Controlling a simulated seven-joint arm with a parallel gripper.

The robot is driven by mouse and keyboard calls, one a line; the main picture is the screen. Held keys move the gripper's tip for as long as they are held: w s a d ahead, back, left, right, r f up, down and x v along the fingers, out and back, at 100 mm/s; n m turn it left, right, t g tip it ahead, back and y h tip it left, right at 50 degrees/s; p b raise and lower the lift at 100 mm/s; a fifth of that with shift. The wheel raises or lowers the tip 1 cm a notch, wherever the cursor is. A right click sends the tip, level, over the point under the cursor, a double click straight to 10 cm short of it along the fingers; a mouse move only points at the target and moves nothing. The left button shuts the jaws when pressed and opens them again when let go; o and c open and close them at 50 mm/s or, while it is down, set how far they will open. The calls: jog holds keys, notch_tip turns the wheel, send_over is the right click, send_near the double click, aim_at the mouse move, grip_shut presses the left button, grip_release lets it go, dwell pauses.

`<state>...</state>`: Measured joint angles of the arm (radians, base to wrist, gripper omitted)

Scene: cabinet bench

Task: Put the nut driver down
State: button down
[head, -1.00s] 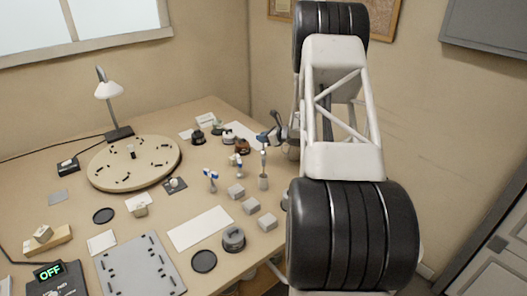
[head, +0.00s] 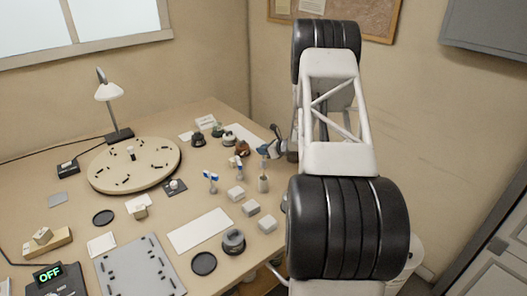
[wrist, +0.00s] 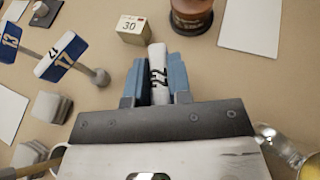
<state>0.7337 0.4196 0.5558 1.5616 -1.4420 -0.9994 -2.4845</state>
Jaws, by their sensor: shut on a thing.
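The nut driver (wrist: 158,62) has a white handle end marked 22. It is between the blue fingers of my gripper (wrist: 156,84), which is shut on it. In the head view my gripper (head: 271,148) is at the right side of the bench, above a small grey cup-like piece (head: 263,184). Whether the driver's lower end touches that piece or the bench cannot be told; the wrist view hides it behind the gripper.
Blue-and-white tools marked 17 (wrist: 62,56) and 13 (wrist: 12,38) stand to the left. A small block marked 30 (wrist: 131,30) and a brown jar (wrist: 190,14) lie beyond the fingers. Grey blocks (head: 250,207) stand nearby. A white sheet (head: 200,230) lies bare.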

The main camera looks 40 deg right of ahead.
jog(key=shift+f, duration=0.3)
jog(key=c, duration=1.1)
grip_release()
jog(key=shift+o, duration=0.2)
jog(key=shift+r, duration=0.2)
jog(key=v, duration=1.2)
